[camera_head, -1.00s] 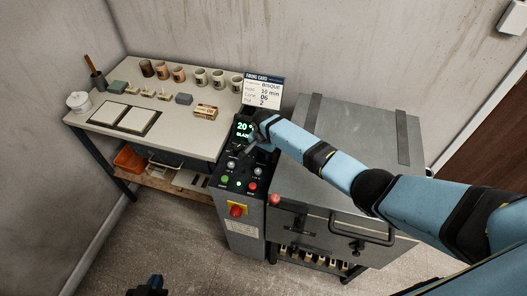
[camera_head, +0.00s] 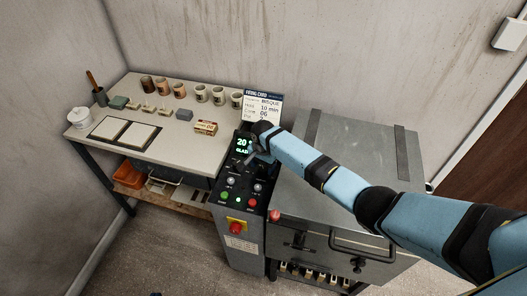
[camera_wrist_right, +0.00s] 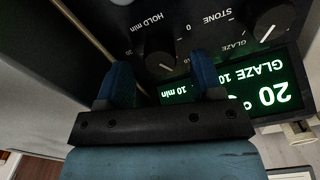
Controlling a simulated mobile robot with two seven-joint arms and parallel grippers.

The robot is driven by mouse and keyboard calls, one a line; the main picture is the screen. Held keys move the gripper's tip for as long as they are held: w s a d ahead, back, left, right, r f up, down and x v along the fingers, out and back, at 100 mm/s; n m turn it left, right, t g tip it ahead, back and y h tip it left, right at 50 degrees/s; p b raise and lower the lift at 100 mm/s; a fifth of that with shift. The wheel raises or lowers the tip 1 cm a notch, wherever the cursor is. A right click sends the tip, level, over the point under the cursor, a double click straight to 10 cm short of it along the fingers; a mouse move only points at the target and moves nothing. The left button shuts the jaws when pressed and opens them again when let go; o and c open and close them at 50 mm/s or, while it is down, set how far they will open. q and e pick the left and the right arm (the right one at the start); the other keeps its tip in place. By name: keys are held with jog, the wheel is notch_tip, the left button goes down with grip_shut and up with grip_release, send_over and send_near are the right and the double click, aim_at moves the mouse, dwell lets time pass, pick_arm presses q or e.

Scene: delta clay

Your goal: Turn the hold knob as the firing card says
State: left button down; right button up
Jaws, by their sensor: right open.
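The hold knob (camera_wrist_right: 160,54), dark with a pale pointer line, sits under the label "HOLD min" in the right wrist view, which shows the panel upside down. My right gripper (camera_wrist_right: 162,68) is open, with one blue finger on each side of the knob in that view. I cannot tell whether they touch it. In the head view my right gripper (camera_head: 259,158) is over the control panel and hides the knob. The display (camera_wrist_right: 245,92) reads 20 °C, GLAZE, 10 min.
Another knob (camera_wrist_right: 270,20) sits beside the hold knob, near the labels STONE and GLAZE. Lower on the panel are small knobs, a green button (camera_head: 225,195) and a red emergency knob (camera_head: 236,226). The kiln (camera_head: 345,150) stands right; a worktable (camera_head: 190,148) with cups stands left.

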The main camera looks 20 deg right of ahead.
aim_at(263, 169)
notch_tip(263, 169, up, 12)
jog(key=shift+f, duration=0.2)
dwell(0.5)
